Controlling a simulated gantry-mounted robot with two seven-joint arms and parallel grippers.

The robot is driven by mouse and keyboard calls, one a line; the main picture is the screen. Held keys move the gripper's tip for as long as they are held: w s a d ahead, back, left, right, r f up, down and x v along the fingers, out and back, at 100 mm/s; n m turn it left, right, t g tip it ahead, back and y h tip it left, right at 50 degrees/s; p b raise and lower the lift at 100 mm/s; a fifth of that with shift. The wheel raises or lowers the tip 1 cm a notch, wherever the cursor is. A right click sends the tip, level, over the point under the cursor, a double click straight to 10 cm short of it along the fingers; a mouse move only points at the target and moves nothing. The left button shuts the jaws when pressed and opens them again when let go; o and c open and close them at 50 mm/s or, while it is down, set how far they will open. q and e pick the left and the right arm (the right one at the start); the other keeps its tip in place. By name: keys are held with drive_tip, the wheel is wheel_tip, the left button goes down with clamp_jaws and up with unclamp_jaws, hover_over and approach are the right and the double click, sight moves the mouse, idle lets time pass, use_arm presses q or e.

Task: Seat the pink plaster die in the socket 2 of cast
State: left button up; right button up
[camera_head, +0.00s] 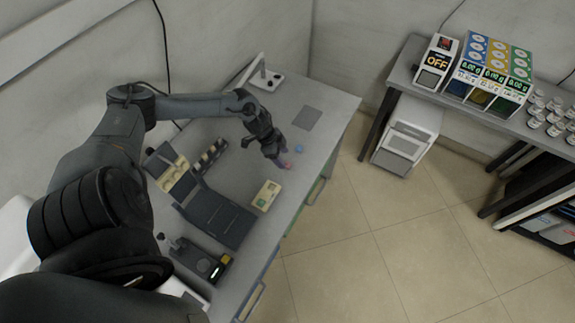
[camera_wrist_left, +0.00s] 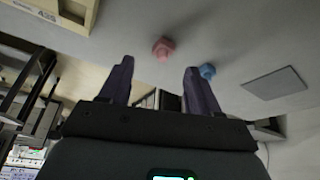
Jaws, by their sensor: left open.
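The pink die (camera_head: 287,165) sits on the grey bench, just beyond my left gripper (camera_head: 279,156). In the left wrist view, the pink die (camera_wrist_left: 163,48) shows ahead of the gap between the fingers of my left gripper (camera_wrist_left: 158,66). The gripper is open and empty, and the die looks clear of both fingers. A cream piece (camera_head: 172,174) stands at the dark rack. I cannot tell which of these is the cast, and no socket numbers are readable. My right gripper is not in view.
A blue die (camera_head: 299,149) sits near the pink one; it also shows by the right finger in the wrist view (camera_wrist_left: 207,71). A flat grey pad (camera_head: 307,118) lies behind. A dark tray (camera_head: 217,213) and a row of cylinders (camera_head: 210,156) stand left.

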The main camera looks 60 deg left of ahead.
sight(287, 163)
use_arm(q)
drive_tip(key=shift+b+x, duration=0.35)
drive_tip(key=shift+x, duration=2)
drive_tip(key=shift+w+a, duration=0.1)
drive_tip(key=shift+a, duration=0.05)
drive_tip(key=c, duration=1.1)
